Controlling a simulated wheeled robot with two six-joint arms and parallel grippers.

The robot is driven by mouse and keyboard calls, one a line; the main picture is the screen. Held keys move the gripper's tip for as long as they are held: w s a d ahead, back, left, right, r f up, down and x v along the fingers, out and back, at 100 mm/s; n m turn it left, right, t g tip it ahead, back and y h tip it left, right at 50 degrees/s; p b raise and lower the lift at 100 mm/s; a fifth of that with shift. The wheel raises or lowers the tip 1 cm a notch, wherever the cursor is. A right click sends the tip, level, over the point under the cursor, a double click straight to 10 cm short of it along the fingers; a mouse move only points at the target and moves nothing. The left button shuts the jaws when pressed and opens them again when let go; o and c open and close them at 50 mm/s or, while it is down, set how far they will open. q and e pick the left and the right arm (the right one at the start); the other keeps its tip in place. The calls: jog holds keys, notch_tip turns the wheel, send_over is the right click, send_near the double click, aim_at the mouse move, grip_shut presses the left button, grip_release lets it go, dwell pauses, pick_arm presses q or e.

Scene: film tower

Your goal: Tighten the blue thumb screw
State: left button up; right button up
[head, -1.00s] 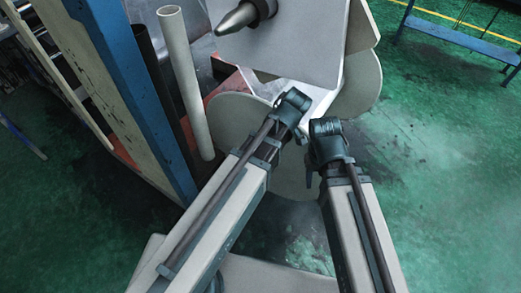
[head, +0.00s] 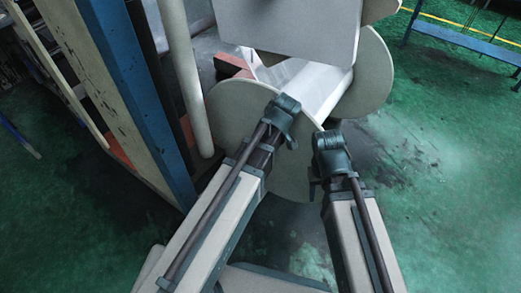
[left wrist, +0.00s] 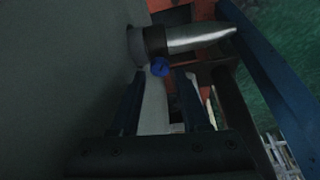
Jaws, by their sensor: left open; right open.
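The blue thumb screw (left wrist: 160,67) shows in the left wrist view, under a dark collar (left wrist: 155,41) on a shaft with a pale, tapered tip (left wrist: 202,37). My left gripper (left wrist: 161,78) is open, with one finger on each side of the screw in the picture; I cannot tell whether they touch it. In the head view my left gripper (head: 283,112) is in front of a large pale disc (head: 235,105), its fingers mostly hidden. My right gripper (head: 325,160) is open beside it, apart from it; its fingers are barely visible. The screw does not show in the head view.
A grey panel (head: 290,25) is at the top, above a white roll (head: 310,85) with a second disc (head: 370,75). A blue and cream post (head: 130,80) and a pale tube (head: 190,80) stand on the left.

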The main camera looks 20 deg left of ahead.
pick_arm(q)
jog(key=shift+b+x, duration=0.65)
jog(key=shift+x, duration=0.4)
grip_shut()
